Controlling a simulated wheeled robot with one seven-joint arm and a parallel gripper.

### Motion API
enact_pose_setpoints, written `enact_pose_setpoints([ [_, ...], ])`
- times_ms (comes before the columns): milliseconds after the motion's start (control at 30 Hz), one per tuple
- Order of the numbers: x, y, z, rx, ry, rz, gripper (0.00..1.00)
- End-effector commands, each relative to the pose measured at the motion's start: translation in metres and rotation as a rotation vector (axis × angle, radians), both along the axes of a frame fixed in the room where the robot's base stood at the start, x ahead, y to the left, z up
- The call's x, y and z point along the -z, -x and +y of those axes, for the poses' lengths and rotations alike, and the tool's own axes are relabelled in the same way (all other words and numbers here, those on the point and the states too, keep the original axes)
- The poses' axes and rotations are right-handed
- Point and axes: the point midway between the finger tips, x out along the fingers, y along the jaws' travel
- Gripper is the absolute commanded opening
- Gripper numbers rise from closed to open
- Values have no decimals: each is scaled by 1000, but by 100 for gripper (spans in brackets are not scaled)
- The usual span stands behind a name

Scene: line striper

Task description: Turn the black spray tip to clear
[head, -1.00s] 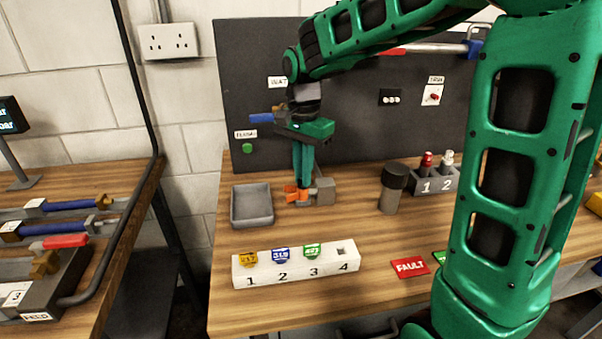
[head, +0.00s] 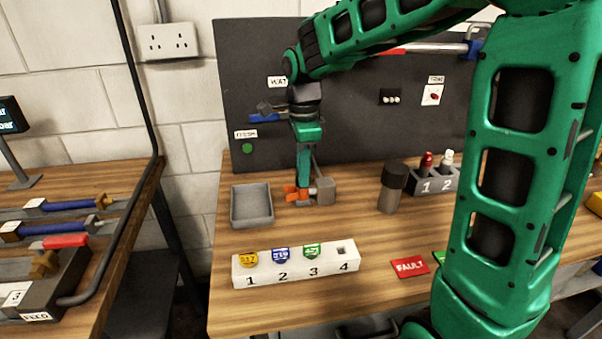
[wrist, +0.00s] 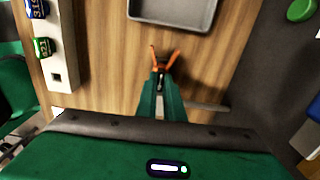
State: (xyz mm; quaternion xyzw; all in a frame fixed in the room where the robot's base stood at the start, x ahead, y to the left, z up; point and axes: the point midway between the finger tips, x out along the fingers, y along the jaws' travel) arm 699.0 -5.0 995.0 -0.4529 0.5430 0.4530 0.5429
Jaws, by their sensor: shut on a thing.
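My gripper (head: 303,182) points straight down at an orange two-winged guard (head: 290,189) mounted on a grey block (head: 325,190) on the bench. In the wrist view the gripper fingers (wrist: 160,88) come together just behind the guard (wrist: 155,57), whose orange wings spread in a V. The jaws are shut on the spray tip at the guard. The black tip is almost wholly hidden between the fingers, and I cannot read which way it points.
A grey tray (head: 234,221) lies left of the guard. A white numbered rack (head: 240,273) with coloured tips is in front. A dark-capped cylinder (head: 390,200) and a numbered holder (head: 417,187) stand right. The dark panel (head: 350,130) rises close behind.

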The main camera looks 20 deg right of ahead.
Motion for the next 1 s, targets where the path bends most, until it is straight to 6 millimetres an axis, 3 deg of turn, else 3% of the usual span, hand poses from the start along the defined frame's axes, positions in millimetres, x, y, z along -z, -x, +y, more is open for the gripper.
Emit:
enact_pose_setpoints([
  [233,2,1,0,18,1,5,0],
  [333,2,1,0,17,0,4,29],
  [533,1,1,0,16,1,2,30],
  [567,1,1,0,16,1,2,32],
  [633,1,1,0,15,1,2,49],
  [667,1,0,0,15,1,2,52],
  [1000,-2,0,0,15,0,0,52],
])
